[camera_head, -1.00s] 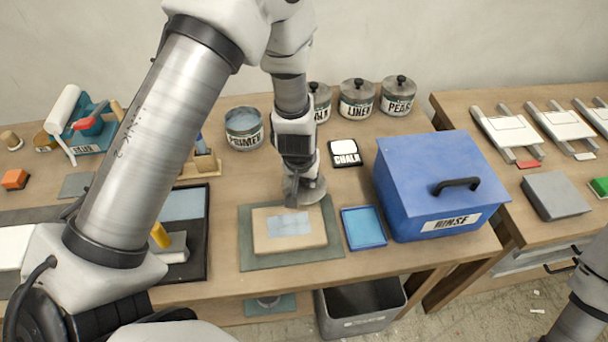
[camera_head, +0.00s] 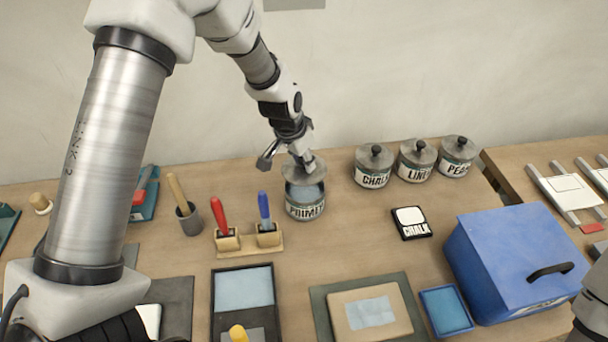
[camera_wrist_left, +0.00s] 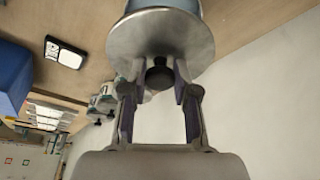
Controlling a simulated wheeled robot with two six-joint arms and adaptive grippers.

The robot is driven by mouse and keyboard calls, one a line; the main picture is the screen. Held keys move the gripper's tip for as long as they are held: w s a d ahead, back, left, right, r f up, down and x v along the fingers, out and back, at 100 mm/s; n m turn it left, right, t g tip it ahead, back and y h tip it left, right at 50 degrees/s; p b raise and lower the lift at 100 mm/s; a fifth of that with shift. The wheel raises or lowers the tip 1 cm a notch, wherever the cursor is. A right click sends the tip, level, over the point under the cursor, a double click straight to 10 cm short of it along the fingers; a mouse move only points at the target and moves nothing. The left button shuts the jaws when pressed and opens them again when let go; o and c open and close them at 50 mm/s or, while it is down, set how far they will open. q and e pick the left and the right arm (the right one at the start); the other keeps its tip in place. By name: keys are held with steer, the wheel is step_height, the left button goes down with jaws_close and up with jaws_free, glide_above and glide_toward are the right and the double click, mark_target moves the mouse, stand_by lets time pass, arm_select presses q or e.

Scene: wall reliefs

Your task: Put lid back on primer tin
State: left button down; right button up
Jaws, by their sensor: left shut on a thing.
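The primer tin (camera_head: 305,210) stands upright at the back of the bench, its label facing me. My left gripper (camera_head: 301,157) is above it, shut on the black knob of the grey round lid (camera_head: 309,172). The lid is over the tin's mouth, with blue showing below its front edge, so it appears raised; I cannot tell whether any edge touches. In the left wrist view the knob (camera_wrist_left: 160,76) is between the fingers, and the lid's disc (camera_wrist_left: 160,38) hides most of the tin. My right gripper is out of view.
Lidded chalk (camera_head: 373,168), linen (camera_head: 416,161) and pearl tins (camera_head: 457,157) stand to the right. A brush holder (camera_head: 248,241) with red and blue handles is close in front-left. The blue rinse box (camera_head: 520,255) stands at right. Bench between tin and chalk card (camera_head: 411,222) is clear.

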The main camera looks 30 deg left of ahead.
mark_target(301, 168)
arm_select(q)
steer(key=shift+w+a, duration=0.3)
steer(key=shift+w, duration=0.05)
steer(key=shift+w+f, duration=0.15)
steer(key=shift+s+d+f+b, duration=0.2)
steer(key=shift+d+f+b, duration=0.15)
steer(key=shift+f+b, duration=0.35)
steer(key=f+b, duration=0.1)
steer(key=f, duration=0.1)
steer(key=f+b, duration=0.1)
steer(key=b, duration=0.1)
steer(key=shift+a+f, duration=0.2)
steer(key=shift+f, duration=0.15)
steer(key=shift+w+f+b, duration=0.1)
steer(key=shift+f+b, duration=0.2)
steer(key=shift+b, duration=0.1)
steer(key=shift+d, duration=0.1)
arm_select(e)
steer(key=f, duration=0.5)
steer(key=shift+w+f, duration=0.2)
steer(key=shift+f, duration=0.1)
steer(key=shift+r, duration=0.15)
